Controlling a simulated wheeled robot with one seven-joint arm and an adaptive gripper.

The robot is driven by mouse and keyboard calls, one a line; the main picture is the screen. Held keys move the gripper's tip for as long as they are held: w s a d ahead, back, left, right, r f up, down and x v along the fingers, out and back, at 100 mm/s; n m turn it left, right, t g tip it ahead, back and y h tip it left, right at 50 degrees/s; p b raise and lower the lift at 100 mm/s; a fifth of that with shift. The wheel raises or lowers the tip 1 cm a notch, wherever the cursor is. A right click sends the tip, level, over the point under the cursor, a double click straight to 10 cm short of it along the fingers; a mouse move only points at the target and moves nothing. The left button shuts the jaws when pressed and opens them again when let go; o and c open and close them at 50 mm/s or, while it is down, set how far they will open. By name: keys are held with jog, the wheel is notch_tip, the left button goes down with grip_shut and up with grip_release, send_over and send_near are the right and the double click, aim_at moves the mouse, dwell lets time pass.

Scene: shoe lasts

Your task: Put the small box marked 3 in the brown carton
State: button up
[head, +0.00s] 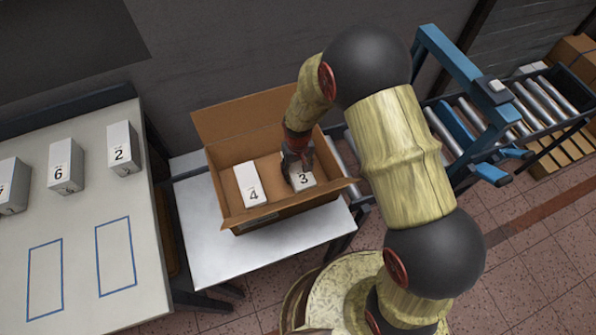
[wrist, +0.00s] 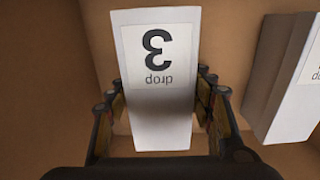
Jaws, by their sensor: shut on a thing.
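The small white box marked 3 (head: 304,179) is inside the brown carton (head: 291,214), on its right side. In the wrist view the box marked 3 (wrist: 155,85) stands between my two fingers, its label upside down. My gripper (head: 297,170) reaches down into the carton and is shut on this box; in the wrist view my gripper's fingers (wrist: 160,108) flank its sides. The carton is open, its flaps spread outward. I cannot tell whether the box touches the carton floor.
A white box marked 4 (head: 249,185) is in the carton, left of box 3 and apart from it. The carton stands on a light side table (head: 208,252). Boxes marked 6 (head: 66,167) and 2 (head: 123,149) stand on the left table (head: 75,220). A roller conveyor (head: 462,130) lies right.

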aim_at(298, 167)
jog(key=shift+f, duration=0.15)
jog(key=o, duration=1.4)
jog(key=shift+r, duration=0.2)
notch_tip(298, 167, up, 12)
jog(key=p, duration=0.3)
jog(key=shift+r+p, duration=0.1)
jog(key=shift+p, duration=0.3)
